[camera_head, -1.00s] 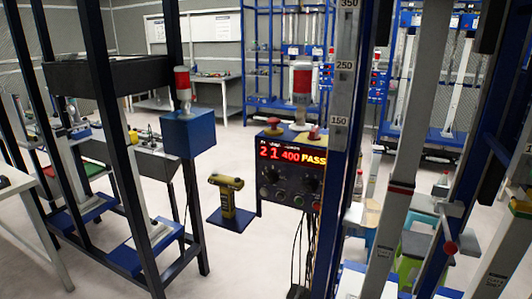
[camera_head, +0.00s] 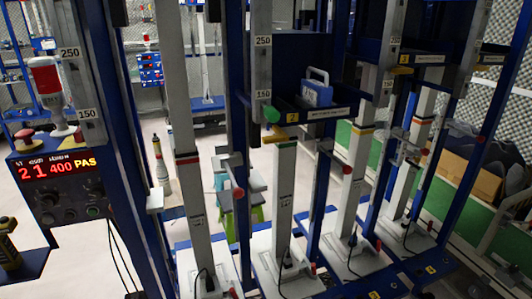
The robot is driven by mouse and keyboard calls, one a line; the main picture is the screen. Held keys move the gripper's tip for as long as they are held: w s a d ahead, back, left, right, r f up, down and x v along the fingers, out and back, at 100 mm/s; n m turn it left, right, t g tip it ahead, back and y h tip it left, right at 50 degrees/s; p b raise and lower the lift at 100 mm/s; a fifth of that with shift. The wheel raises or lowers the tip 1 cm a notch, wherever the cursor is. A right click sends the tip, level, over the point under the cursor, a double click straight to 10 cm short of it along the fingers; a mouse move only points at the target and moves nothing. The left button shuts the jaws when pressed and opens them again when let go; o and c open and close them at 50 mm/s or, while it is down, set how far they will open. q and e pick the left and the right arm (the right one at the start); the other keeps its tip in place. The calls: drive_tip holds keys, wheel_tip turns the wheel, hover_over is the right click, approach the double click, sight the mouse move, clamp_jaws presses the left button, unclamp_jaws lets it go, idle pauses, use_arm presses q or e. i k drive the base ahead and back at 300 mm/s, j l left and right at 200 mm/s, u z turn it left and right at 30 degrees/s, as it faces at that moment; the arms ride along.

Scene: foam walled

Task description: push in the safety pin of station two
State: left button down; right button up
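A yellow tag marked 2 (camera_head: 292,118) sits on a dark blue cross-shelf of the blue test rack. A green knob (camera_head: 272,115) sticks out just left of it. Below stands a white column (camera_head: 283,190) with a dark band. A red ball knob (camera_head: 239,192) is on the blue post left of that column, and another red ball knob (camera_head: 346,169) is to its right. I cannot tell which knob is the station two pin, or how far either is pushed in. Neither of my grippers is in view.
A blue-grey case (camera_head: 317,92) rests on the upper shelf. Green-legged stools (camera_head: 243,215) stand behind. Cables hang near the columns.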

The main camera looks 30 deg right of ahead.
sight(347, 170)
drive_tip(key=z, duration=0.45)
drive_tip(key=k+l+z, duration=0.1)
drive_tip(key=z, duration=0.35)
drive_tip(key=l+z, duration=0.15)
drive_tip(key=z, duration=0.3)
drive_tip(key=k+l, duration=0.05)
